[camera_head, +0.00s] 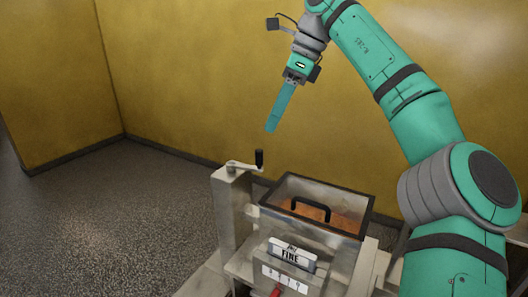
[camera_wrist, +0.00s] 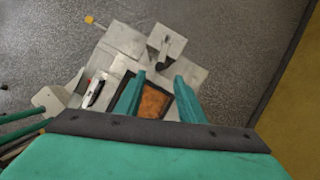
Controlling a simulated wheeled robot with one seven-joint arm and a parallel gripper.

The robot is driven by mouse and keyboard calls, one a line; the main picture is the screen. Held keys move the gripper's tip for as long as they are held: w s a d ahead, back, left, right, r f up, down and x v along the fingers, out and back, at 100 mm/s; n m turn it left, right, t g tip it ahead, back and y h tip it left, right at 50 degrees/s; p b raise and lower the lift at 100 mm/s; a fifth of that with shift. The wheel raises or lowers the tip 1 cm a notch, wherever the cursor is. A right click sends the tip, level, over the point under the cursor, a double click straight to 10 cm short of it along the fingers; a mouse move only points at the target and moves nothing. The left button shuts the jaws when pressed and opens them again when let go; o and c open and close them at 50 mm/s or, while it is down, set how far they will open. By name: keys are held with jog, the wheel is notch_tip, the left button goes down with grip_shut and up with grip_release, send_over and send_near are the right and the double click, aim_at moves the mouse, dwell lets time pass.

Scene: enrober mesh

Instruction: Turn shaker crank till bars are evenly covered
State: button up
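The shaker crank (camera_head: 242,167) is a pale arm on top of a grey post (camera_head: 231,215), with an upright black knob (camera_head: 259,158) at its right end. Beside it stands the shaker box (camera_head: 368,205), with a dark rim, a black handle (camera_head: 311,210) and orange-brown material inside. My gripper (camera_head: 270,129) hangs tilted above the crank, apart from it and empty. In the wrist view, the teal fingers of my gripper (camera_wrist: 161,68) are spread, with part of the box's orange-brown inside (camera_wrist: 154,101) showing between them. No bars can be made out.
A sign reading FINE (camera_head: 291,255) is on the front of the box, above a numbered panel (camera_head: 284,279) and a red part (camera_head: 276,292). Yellow walls (camera_head: 190,80) stand behind. The speckled floor (camera_head: 90,230) on the left is clear. A small orange square (camera_wrist: 89,19) shows in the wrist view.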

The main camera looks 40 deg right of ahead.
aim_at(259, 150)
jog(key=x, duration=1)
jog(key=shift+s+f, duration=0.1)
jog(key=shift+f, duration=0.25)
jog(key=shift+c, duration=0.6)
grip_shut()
